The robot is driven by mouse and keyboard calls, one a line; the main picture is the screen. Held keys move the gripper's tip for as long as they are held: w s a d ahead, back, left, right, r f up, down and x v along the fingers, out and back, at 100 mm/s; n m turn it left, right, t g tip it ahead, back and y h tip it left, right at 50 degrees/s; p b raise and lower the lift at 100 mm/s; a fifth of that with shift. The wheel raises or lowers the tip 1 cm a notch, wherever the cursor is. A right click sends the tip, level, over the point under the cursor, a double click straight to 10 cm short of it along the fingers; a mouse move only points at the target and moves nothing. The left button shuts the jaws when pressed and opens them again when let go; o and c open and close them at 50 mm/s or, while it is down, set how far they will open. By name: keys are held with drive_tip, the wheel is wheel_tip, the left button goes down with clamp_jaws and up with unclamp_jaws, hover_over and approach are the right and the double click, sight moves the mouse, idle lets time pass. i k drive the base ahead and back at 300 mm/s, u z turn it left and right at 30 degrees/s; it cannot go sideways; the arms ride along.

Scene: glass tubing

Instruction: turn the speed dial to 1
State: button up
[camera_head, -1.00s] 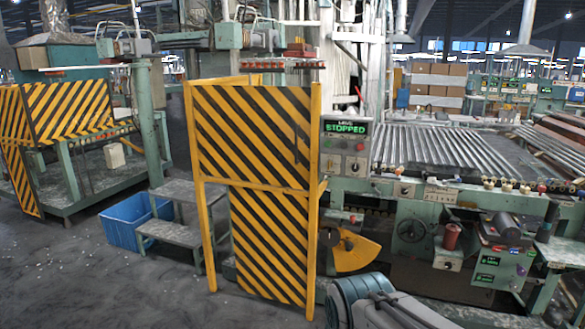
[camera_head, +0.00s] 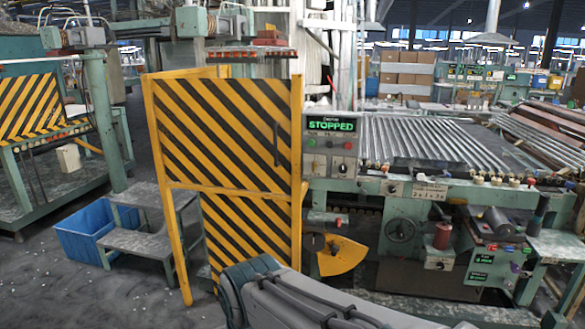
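A control panel (camera_head: 330,142) with a green lit display reading "STOPPED" (camera_head: 331,125) stands just right of the yellow-and-black striped gate. Below the display are several small buttons and a dark round knob (camera_head: 343,168). Another dark knob on a pale plate (camera_head: 391,189) sits on the machine's green front, to the right. I cannot tell which knob is the speed dial, and their settings are too small to read. Part of my grey arm shows at the bottom centre, below and in front of the machine. My gripper is not in view.
The striped gate (camera_head: 232,135) stands left of the panel. A yellow fan-shaped guard (camera_head: 341,256) juts out low beneath it. A grey step (camera_head: 137,244) and a blue bin (camera_head: 83,235) are at the left. Glass tubes (camera_head: 430,137) lie on the machine bed. Floor is open at lower left.

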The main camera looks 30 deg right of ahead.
sight(342, 168)
drive_tip(key=z, duration=0.65)
drive_tip(key=i, duration=0.9)
drive_tip(key=z, duration=0.85)
